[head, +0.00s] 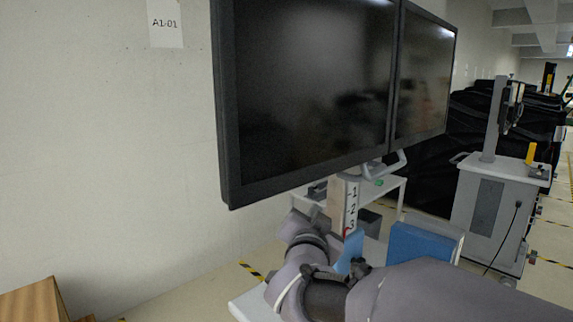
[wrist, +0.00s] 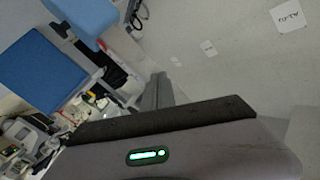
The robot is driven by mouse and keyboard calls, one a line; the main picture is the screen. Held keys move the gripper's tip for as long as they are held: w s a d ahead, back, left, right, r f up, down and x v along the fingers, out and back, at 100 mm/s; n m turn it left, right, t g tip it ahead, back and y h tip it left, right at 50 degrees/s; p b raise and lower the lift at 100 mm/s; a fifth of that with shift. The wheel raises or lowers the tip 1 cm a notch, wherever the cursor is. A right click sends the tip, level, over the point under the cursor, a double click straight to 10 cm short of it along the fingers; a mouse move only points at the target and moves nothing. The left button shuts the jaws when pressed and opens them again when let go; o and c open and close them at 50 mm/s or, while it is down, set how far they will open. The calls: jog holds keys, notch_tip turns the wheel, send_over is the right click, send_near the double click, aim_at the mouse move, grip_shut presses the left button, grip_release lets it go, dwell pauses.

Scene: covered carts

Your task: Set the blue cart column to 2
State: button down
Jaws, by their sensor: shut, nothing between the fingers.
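The cart column (head: 350,203) is a pale post under the large monitors in the head view, with the marks 1, 2 and 3 from top to bottom. A small red mark (head: 346,232) shows beside it, near the 3. Blue panels (head: 422,245) of the cart stand just right of and below the column; blue panels also show at upper left in the wrist view (wrist: 42,73). My gripper (wrist: 158,90) is shut and empty in the wrist view, pointing toward the pale floor or wall. My arm hides the lower part of the cart in the head view.
Two dark monitors (head: 310,85) hang over the column. A pale wall with an A1:01 sign (head: 164,23) is at left. A wooden box (head: 35,302) is at lower left. A grey cabinet cart (head: 495,205) and black-covered carts (head: 470,125) stand at right.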

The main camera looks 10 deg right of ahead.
aim_at(345, 177)
jog(key=w+d+r+g+h+p, duration=0.1)
jog(key=d+r+h, duration=0.1)
jog(key=h, duration=0.2)
jog(key=w+d+r+m+g+h+p, duration=0.1)
jog(key=w+d+r+h+p, duration=0.1)
jog(key=h, duration=0.3)
jog(key=w+d+r+g+h+p, duration=0.1)
jog(key=d+r+h+p, duration=0.1)
jog(key=d+h, duration=0.2)
jog(key=shift+w+r+m+h, duration=0.25)
jog(key=shift+m+h, duration=0.05)
jog(key=shift+h, duration=0.2)
jog(key=shift+f, duration=0.1)
jog(key=shift+g, duration=0.3)
notch_tip(345, 177, down, 5)
jog(key=b, duration=0.6)
